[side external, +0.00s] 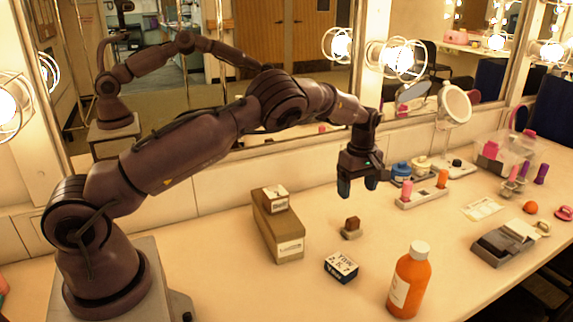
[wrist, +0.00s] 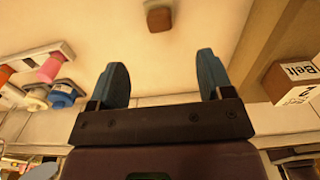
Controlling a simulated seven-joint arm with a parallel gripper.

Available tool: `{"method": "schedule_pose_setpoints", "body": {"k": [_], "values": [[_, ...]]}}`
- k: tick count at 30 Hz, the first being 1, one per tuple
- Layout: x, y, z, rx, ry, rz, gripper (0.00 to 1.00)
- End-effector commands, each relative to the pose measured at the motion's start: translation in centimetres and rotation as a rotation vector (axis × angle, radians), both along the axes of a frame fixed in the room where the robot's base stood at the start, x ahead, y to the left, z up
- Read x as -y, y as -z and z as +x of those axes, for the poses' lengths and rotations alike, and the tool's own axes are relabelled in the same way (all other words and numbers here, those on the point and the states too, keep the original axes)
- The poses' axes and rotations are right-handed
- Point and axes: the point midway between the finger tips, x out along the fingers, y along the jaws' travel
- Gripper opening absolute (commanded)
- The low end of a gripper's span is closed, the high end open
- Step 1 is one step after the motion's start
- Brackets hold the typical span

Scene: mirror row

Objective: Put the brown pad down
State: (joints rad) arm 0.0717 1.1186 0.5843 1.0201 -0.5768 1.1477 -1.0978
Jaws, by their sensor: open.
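The brown pad (side external: 352,223) is a small block on the pale counter, with a lighter part under or beside it. It shows in the wrist view (wrist: 158,17) at the top middle, ahead of the fingers and apart from them. My gripper (side external: 357,189) hangs above the counter, a little behind the pad. Its blue fingers are spread, and nothing is between them in the wrist view (wrist: 161,73).
A long brown box (side external: 278,231) with a small box on top (side external: 275,199) stands left. A dark-and-white box (side external: 341,267) and an orange bottle (side external: 409,283) stand in front. A tray of small bottles (side external: 422,193) is right. The mirror wall is behind.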

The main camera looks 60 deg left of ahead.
Motion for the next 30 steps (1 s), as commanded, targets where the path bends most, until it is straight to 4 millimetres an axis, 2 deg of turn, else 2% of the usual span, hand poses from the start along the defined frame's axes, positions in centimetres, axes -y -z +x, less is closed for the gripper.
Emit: {"method": "schedule_pose_setpoints", "body": {"k": [2, 4, 8, 12, 14, 18, 21, 24, 30], "values": [[0.0, -1.2, -0.2, 0.014, 0.012, -0.008, 0.73], [0.0, -3.3, -0.7, 0.037, 0.039, -0.02, 0.73], [0.6, -8.8, -2.8, 0.099, 0.145, -0.054, 0.73], [2.1, -14.6, -6.7, 0.173, 0.321, -0.079, 0.73], [3.0, -16.8, -8.6, 0.207, 0.407, -0.08, 0.73], [5.2, -20.9, -13.8, 0.28, 0.626, -0.06, 0.73], [6.8, -22.9, -17.8, 0.328, 0.796, -0.021, 0.73], [8.3, -24.1, -22.0, 0.367, 0.973, 0.041, 0.73], [10.4, -24.1, -29.6, 0.405, 1.303, 0.217, 0.73]]}}
